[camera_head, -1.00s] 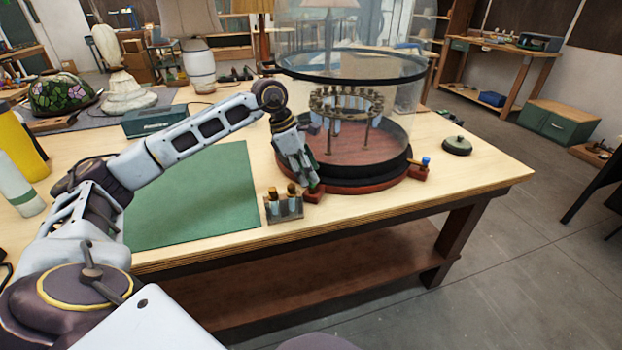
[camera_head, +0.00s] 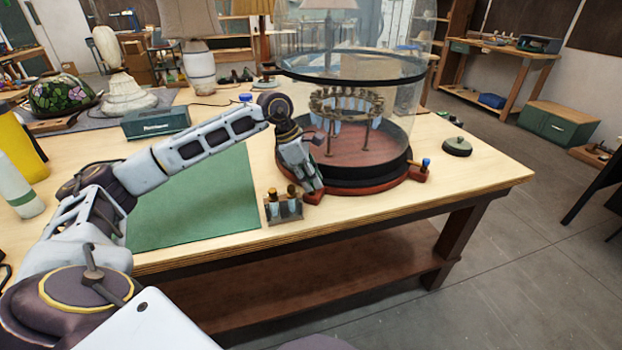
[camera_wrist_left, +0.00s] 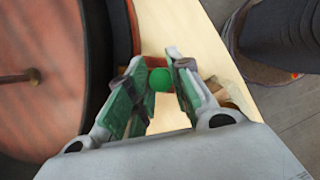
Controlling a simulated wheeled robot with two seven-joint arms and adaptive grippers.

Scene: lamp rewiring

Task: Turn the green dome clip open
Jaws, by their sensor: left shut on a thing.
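The green dome clip (camera_wrist_left: 160,79) shows in the left wrist view as a green ball between my left fingertips (camera_wrist_left: 166,72). My left gripper is shut on it, at the rim of the round red base (camera_wrist_left: 122,95). In the head view my left gripper (camera_head: 314,192) points down at the near left edge of the base (camera_head: 385,190), and it hides the green clip there. A blue-topped clip (camera_head: 426,163) shows at the right of the base. A clear glass dome (camera_head: 395,105) with a black band stands on the base. My right gripper is not in view.
A small holder with amber-topped pieces (camera_head: 285,207) stands close beside my left gripper, near the table's front edge. A green mat (camera_head: 200,205) lies to the left. A round dark lid (camera_head: 457,147) lies at the right. The front right table corner is clear.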

